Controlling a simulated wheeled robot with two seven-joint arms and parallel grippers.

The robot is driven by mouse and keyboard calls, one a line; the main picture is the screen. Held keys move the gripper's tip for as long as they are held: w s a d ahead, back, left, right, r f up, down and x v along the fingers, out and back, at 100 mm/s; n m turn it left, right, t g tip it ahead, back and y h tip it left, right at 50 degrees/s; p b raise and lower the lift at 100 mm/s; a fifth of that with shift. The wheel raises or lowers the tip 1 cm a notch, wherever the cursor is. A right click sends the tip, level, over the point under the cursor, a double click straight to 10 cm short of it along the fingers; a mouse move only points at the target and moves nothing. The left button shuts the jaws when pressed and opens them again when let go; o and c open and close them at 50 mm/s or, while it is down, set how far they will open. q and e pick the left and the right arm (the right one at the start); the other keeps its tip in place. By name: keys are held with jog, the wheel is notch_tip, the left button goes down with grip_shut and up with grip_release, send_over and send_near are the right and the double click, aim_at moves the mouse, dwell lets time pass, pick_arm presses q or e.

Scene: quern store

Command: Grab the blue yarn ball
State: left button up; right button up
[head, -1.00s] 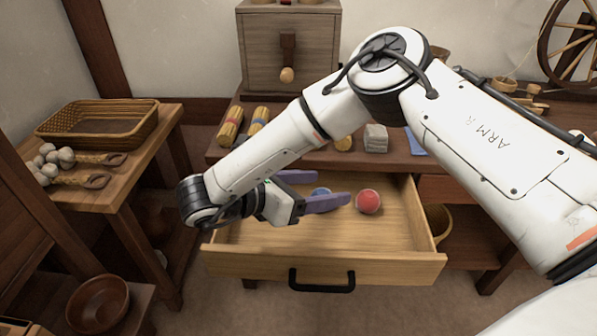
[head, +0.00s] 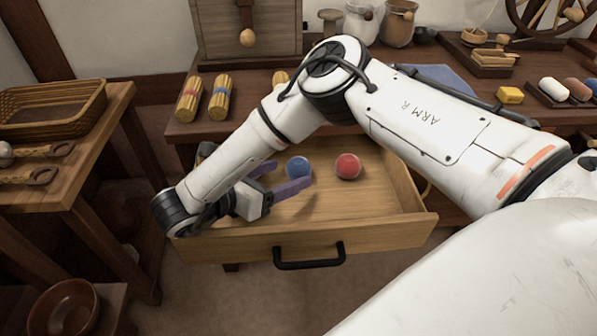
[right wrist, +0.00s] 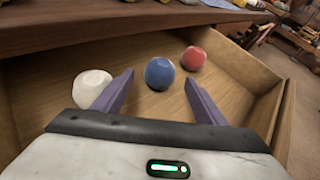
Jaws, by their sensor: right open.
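The blue yarn ball (head: 298,168) lies in the open wooden drawer (head: 400,222), just left of a red ball (head: 348,166). My right gripper (head: 289,178) reaches into the drawer from the left with its purple fingers apart. In the right wrist view the blue ball (right wrist: 159,73) sits ahead, between the lines of the two open fingers (right wrist: 158,92) and near their tips. Nothing is held. A white ball (right wrist: 92,88) lies beside the left finger in that view; my arm hides it in the head view. My left gripper does not show.
The red ball (right wrist: 193,58) is close behind the blue one, to its right. The drawer walls and front with its black handle (head: 309,262) surround the gripper. The tabletop above holds yellow bundles (head: 220,97). A side table with a basket (head: 50,112) stands left.

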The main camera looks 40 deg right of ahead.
aim_at(291, 173)
jog(key=b+x, duration=0.1)
jog(key=x, duration=0.2)
jog(key=shift+f, duration=0.2)
jog(key=shift+d, duration=0.35)
jog(key=shift+w+d, duration=0.1)
jog(key=c, duration=1.1)
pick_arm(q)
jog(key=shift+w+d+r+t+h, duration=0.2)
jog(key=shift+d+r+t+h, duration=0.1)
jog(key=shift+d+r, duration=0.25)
pick_arm(e)
jog(key=shift+r, duration=0.1)
